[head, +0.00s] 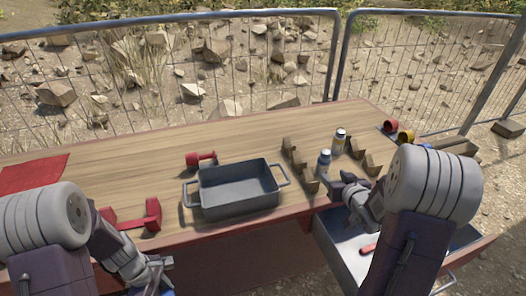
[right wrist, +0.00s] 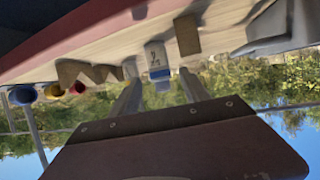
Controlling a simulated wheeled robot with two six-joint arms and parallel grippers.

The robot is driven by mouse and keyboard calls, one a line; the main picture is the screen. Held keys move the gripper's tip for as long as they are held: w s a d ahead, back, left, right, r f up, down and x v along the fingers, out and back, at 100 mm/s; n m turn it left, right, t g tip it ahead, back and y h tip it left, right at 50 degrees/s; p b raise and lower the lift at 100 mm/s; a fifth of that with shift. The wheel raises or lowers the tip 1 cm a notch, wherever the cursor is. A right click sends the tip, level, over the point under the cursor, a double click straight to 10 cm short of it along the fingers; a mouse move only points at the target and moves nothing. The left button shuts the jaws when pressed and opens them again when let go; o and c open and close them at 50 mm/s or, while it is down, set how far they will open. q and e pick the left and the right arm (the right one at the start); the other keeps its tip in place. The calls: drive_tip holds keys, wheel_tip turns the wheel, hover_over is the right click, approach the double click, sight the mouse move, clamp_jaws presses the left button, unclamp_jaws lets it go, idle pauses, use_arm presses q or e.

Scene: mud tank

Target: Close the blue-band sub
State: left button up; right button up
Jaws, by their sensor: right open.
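The blue-band sub appears to be the small grey bottle-like piece (head: 323,164) with a blue band, upright near the notched wooden rack. In the right wrist view it (right wrist: 156,58) shows upside down, with its blue end (right wrist: 162,86) between my fingers. A similar piece with a yellowish band (head: 339,142) stands behind it. My right gripper (head: 341,184) is open just right of and below the blue-banded piece; contact cannot be told. My left gripper (head: 158,268) is low at the left, by the table's front edge; its jaws are unclear.
A grey two-handled bin (head: 240,209) stands mid-table. A wooden notched rack (head: 299,166) is right of it. Red (head: 389,127), yellow (head: 405,137) and blue round pieces sit at the right end.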

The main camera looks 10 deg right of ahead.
sight(326, 166)
use_arm(q)
drive_tip(key=shift+w, duration=0.2)
use_arm(e)
drive_tip(key=shift+w+d, duration=0.2)
use_arm(q)
drive_tip(key=shift+s+r, duration=0.25)
drive_tip(key=shift+s, duration=0.2)
use_arm(e)
drive_tip(key=shift+s+r, duration=0.4)
drive_tip(key=shift+s, duration=0.2)
use_arm(q)
drive_tip(key=shift+w+f, duration=0.1)
use_arm(e)
drive_tip(key=shift+w+f, duration=0.15)
drive_tip(key=shift+w, duration=0.1)
use_arm(q)
drive_tip(key=shift+f+b, duration=0.45)
use_arm(e)
drive_tip(key=x, duration=0.6)
drive_tip(key=shift+w+f, duration=0.1)
drive_tip(key=shift+w, duration=0.2)
use_arm(q)
drive_tip(key=shift+f+b, duration=0.35)
use_arm(e)
drive_tip(key=x, duration=0.5)
drive_tip(key=shift+w+f, duration=0.1)
drive_tip(key=shift+c, duration=0.3)
